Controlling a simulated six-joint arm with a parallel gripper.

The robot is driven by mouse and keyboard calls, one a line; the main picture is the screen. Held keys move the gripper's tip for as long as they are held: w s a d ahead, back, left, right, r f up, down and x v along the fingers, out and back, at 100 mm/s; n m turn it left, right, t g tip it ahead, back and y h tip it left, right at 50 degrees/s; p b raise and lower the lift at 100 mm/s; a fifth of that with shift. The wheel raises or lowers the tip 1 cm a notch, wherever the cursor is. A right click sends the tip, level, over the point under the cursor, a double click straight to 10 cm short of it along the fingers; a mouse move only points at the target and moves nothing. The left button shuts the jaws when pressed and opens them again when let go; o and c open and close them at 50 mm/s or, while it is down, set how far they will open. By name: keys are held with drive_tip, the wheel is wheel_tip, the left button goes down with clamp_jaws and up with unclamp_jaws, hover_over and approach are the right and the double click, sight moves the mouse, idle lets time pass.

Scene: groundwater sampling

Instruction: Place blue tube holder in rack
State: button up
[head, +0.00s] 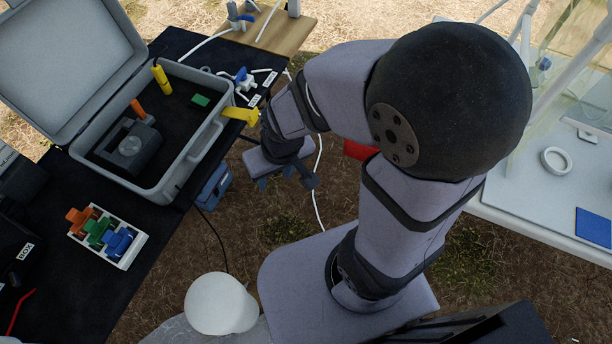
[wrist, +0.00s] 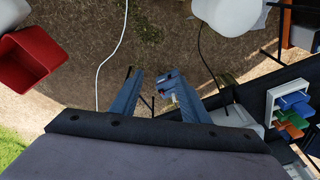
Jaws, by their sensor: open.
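The white rack (head: 128,259) sits on the black-covered table at the left of the head view. The blue tube holder (head: 119,243) is in its near-right slot, beside a green holder (head: 98,231) and an orange holder (head: 79,218). The rack (wrist: 272,108) also shows at the right edge of the wrist view, with the blue holder (wrist: 293,101) on top. My gripper (head: 287,181) is open, above the ground right of the table and well apart from the rack. In the wrist view, my gripper (wrist: 155,78) has its fingers spread, with ground between them.
An open grey case (head: 185,173) stands on the black table (head: 60,285), behind the rack. A white rounded object (head: 220,303) is at the bottom. A red bin (wrist: 30,52) is upper left in the wrist view.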

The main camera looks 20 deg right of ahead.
drive_tip(key=s+d+r+m+g+h, duration=0.1)
drive_tip(key=s+d+r+g, duration=0.1)
drive_tip(key=s+d, duration=0.3)
drive_tip(key=d, duration=0.2)
drive_tip(key=shift+d+m, duration=0.35)
drive_tip(key=shift+m, duration=0.05)
wheel_tip(320, 180, up, 8)
drive_tip(key=p, duration=0.7)
drive_tip(key=shift+p, duration=0.4)
